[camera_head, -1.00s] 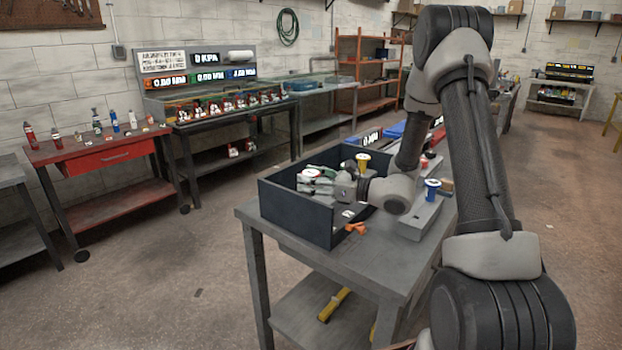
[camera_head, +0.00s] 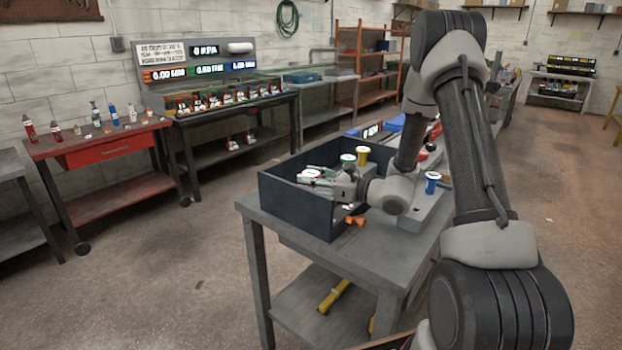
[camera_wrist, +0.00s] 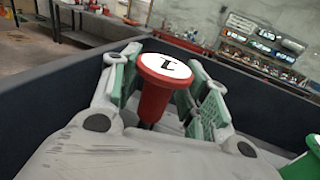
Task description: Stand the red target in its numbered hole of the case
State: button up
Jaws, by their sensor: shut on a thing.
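The red target (camera_wrist: 160,90) is a red spool shape with a white top marked "1". My gripper (camera_wrist: 160,95) has its green-padded fingers on both sides of it, shut on it. In the head view the target's white top (camera_head: 310,174) shows at my gripper (camera_head: 322,184), inside the dark case (camera_head: 296,212). The target looks roughly upright in the wrist view. Its lower end is hidden, so I cannot tell whether it sits in a hole. A green target (camera_head: 348,160) and a yellow target (camera_head: 362,154) stand in the case behind my gripper.
The case walls rise around my gripper. A blue target (camera_head: 431,182) stands on a grey block (camera_head: 418,214) right of the case. Small orange pieces (camera_head: 355,220) lie at the case's front right. The case rests on a grey bench (camera_head: 290,236).

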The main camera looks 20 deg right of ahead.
jog(key=shift+f, duration=0.85)
jog(key=o, duration=1.1)
jog(key=v, duration=1.2)
